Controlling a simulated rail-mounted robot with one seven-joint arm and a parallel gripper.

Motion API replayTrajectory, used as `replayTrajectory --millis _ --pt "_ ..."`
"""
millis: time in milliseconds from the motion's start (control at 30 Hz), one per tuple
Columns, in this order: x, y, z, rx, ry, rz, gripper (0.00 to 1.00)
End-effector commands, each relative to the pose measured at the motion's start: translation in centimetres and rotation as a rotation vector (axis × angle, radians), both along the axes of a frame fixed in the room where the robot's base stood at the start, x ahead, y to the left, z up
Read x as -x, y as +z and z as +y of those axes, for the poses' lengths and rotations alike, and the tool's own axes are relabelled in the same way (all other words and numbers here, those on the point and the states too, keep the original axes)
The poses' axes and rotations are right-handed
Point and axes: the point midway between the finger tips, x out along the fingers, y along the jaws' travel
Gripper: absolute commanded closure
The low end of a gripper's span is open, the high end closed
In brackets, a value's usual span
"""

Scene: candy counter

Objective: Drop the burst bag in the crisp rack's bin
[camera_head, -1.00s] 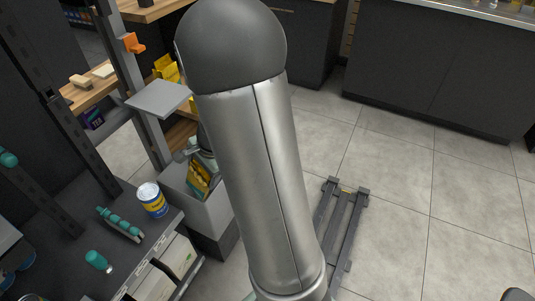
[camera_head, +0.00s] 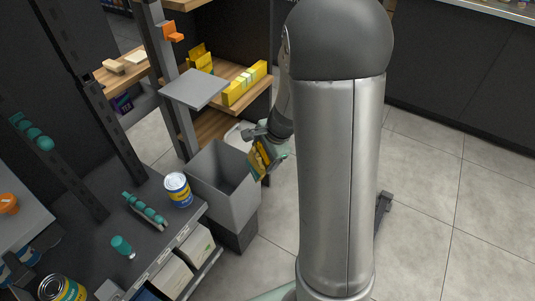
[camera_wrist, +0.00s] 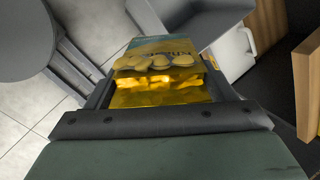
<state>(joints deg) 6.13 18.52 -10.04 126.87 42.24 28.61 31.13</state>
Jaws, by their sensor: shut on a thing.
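The burst bag (camera_head: 260,160) is yellow and dark with print. My gripper (camera_head: 264,146) is shut on it, and it hangs tilted at the right edge of the grey bin (camera_head: 236,208) in the head view. The bin's open top shows, and its inside looks empty where visible. I cannot tell whether any part of the bag is over the opening. In the wrist view the bag (camera_wrist: 158,62) sits between the two fingers, with yellow contents showing at the near end. My arm hides the area to the right of the gripper in the head view.
A grey plate (camera_head: 195,88) on a post stands above and behind the bin. Wooden shelves with a yellow box (camera_head: 244,82) are behind it. A blue and yellow can (camera_head: 178,189) and a teal-topped bottle (camera_head: 122,246) stand on the dark shelf at left.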

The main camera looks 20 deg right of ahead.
Motion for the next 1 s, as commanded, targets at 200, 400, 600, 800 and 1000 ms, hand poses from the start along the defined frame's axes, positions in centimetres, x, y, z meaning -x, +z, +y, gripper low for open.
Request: replayTrajectory --millis 200,400,600,800,1000 --pt "-1.8 -0.6 1.4 0.0 0.003 -0.001 0.45" --pt "-3.3 -1.2 2.5 0.001 0.002 0.0 0.45" --pt "-4.8 -1.8 3.6 0.0 0.002 0.001 0.45" --pt "-6.2 -2.2 4.6 0.0 0.002 0.001 0.45" --pt "-6.9 -2.5 5.1 0.0 0.002 0.0 0.45"
